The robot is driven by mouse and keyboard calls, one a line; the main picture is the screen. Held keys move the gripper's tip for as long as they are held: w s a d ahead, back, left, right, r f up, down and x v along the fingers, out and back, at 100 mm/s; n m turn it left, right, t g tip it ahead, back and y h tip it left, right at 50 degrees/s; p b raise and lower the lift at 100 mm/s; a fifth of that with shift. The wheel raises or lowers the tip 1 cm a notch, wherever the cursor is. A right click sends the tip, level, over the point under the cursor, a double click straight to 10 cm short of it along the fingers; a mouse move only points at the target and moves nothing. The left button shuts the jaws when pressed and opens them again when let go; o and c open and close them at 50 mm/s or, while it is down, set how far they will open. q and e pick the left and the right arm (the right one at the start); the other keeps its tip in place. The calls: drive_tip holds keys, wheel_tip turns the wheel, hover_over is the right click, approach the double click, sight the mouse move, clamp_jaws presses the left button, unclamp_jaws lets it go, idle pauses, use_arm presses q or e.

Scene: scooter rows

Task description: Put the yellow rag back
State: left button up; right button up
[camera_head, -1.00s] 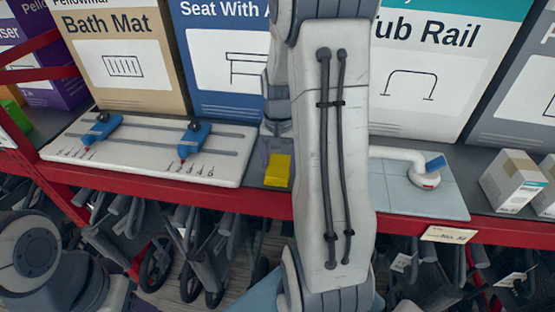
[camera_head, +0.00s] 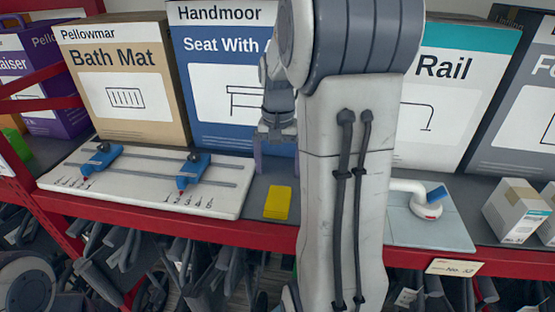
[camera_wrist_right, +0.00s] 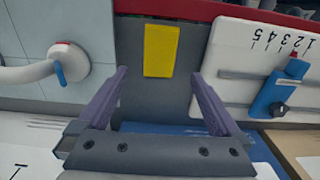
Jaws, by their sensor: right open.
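The yellow rag (camera_head: 278,203) lies flat on the grey shelf between the slider board and the pale blue tile. My right gripper (camera_head: 274,160) is just behind the rag, above the shelf, in front of the blue box. In the right wrist view the rag (camera_wrist_right: 161,51) lies beyond the open, empty fingertips of the right gripper (camera_wrist_right: 158,76), with a gap. The rag is not touched. My left gripper is not in view; only part of what seems to be my left arm shows at the lower left.
A white board (camera_head: 150,180) with two blue sliders stands left of the rag. Right of it a white grab rail (camera_head: 425,202) sits on a pale blue tile (camera_head: 450,235). Large boxes line the back. A red shelf edge (camera_head: 230,232) runs along the front, with folded scooters below.

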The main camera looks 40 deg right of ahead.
drive_tip(key=s+a+n, duration=0.3)
drive_tip(key=a+n, duration=0.5)
drive_tip(key=a, duration=1.2)
drive_tip(key=s+a+f+n+y, duration=0.1)
drive_tip(key=s+a+f+n, duration=0.2)
drive_tip(key=s+a+n, duration=0.6)
drive_tip(key=s+a, duration=0.2)
drive_tip(key=s, duration=0.2)
drive_tip(key=shift+s, duration=0.2)
